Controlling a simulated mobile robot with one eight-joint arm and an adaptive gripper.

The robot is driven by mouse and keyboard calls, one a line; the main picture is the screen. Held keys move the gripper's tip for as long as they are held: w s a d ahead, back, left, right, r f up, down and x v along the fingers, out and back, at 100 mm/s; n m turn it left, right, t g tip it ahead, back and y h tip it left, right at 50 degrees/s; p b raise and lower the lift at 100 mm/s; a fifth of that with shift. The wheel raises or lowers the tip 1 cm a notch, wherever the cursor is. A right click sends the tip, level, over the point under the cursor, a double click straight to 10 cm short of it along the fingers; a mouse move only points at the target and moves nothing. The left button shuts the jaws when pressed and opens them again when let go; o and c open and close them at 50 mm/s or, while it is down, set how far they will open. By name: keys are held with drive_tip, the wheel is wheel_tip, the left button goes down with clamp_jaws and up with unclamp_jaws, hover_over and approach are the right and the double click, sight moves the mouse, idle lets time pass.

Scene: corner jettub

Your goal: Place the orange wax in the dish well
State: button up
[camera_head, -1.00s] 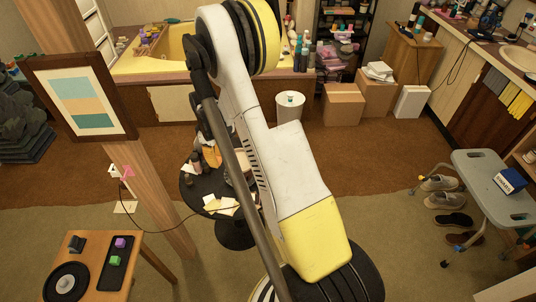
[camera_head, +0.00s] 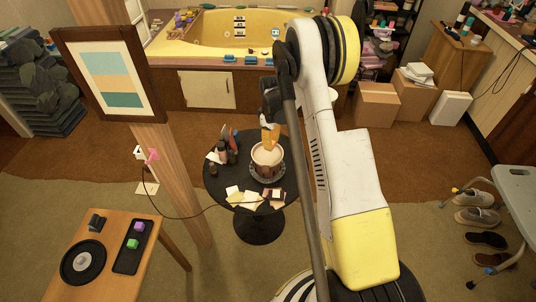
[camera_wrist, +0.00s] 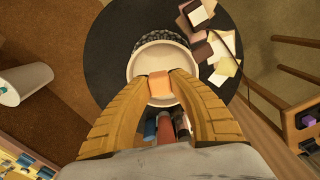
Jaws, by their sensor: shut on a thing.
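My gripper (camera_wrist: 162,78) has its two yellow-brown fingers closed on the orange wax (camera_wrist: 160,88), a small orange block. In the wrist view the wax overlaps the pale round dish well (camera_wrist: 143,61) of a grey-based warmer (camera_wrist: 158,39). In the head view my gripper (camera_head: 270,138) points down just above the dish well (camera_head: 268,155), which stands on a round black table (camera_head: 228,192). The wax is not clear there. I cannot tell whether the wax touches the dish.
Several bottles (camera_head: 231,148) stand left of the dish. Cards and papers (camera_head: 244,197) with a cord lie in front of it. A wooden pillar (camera_head: 172,185) rises left of the table. A wooden side table (camera_head: 101,240) at lower left holds a black tray (camera_head: 130,262) with coloured cubes.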

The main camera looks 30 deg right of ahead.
sight(267, 155)
drive_tip(key=shift+w+a+f, duration=0.55)
drive_tip(key=shift+w, duration=0.05)
drive_tip(key=shift+f+b, duration=1.15)
drive_tip(key=shift+f, duration=0.75)
drive_tip(key=shift+f, duration=0.2)
drive_tip(key=o, duration=0.8)
